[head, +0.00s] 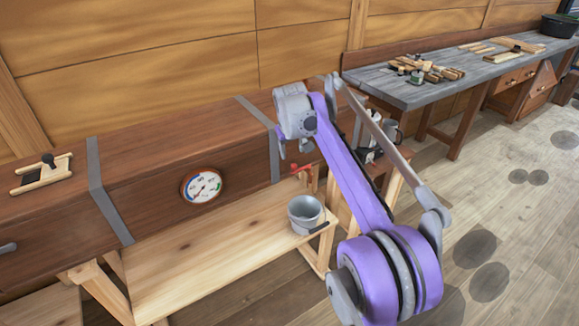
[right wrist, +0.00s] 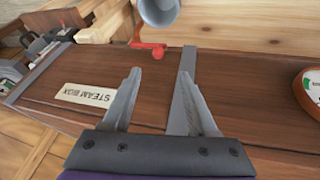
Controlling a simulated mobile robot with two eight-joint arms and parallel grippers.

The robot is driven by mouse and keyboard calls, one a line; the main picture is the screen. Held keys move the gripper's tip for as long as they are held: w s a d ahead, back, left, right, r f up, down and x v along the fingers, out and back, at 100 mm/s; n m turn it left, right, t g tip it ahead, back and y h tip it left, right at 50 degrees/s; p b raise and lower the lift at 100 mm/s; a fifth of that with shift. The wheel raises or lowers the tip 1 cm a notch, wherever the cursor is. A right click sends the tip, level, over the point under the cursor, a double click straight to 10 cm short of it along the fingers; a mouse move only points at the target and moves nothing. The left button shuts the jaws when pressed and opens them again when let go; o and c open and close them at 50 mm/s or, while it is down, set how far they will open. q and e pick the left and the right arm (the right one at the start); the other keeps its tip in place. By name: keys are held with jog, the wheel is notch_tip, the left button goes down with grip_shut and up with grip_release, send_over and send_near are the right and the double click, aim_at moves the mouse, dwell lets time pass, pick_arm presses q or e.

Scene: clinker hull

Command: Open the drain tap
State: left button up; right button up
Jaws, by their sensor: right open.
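The drain tap (head: 302,169) is a small red fitting low on the front of the long brown steam box (head: 140,185), beside a grey metal band. In the right wrist view the red tap (right wrist: 148,47) lies just beyond my fingertips. My right gripper (head: 292,150) is open and empty, in front of the box and close to the tap. Its two fingers (right wrist: 161,75) are spread apart in the right wrist view, with a gap between them and the tap. The arm hides part of the box's right end. My left gripper is not in view.
A grey bucket (head: 305,215) stands on the pale wooden bench (head: 215,250) below the tap. A round dial gauge (head: 201,187) is on the box front. A workbench (head: 440,92) with tools stands at the back right. Floor on the right is open.

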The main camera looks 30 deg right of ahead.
aim_at(294, 165)
jog(key=x, duration=1.1)
jog(key=shift+w+d, duration=0.1)
jog(key=shift+d, duration=0.1)
grip_shut()
dwell(1.0)
